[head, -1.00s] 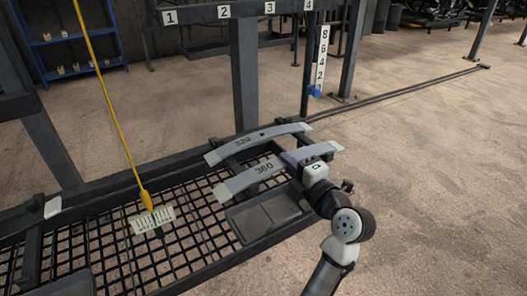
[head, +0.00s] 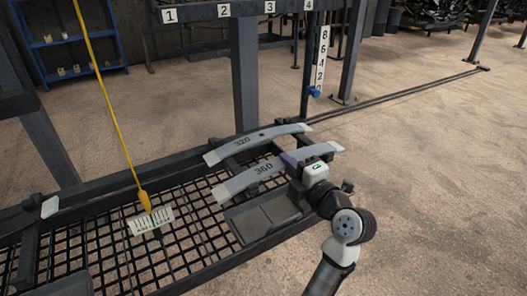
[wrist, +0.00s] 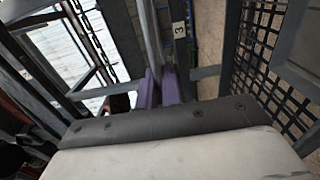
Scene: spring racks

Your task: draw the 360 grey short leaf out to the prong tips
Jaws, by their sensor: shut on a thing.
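The grey leaf marked 360 (head: 240,182) is a slightly arched strip lying across dark prongs at the rack, nearer to me than the longer-set grey leaf marked 320 (head: 225,153). My gripper (head: 289,159) has purple fingers shut on the 360 leaf right of its number. In the wrist view the purple fingers (wrist: 160,88) close on a thin grey edge, the leaf (wrist: 150,40) seen edge-on. The leaf and my wrist hide most of the prongs, and I cannot make out the prong tips.
A grey tray (head: 245,218) sits below the leaves on a black mesh deck (head: 110,262). A yellow cable with a pointer (head: 145,201) hangs over a white scale plate (head: 137,223) at left. A dark post (head: 244,80) stands behind. Open floor lies to the right.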

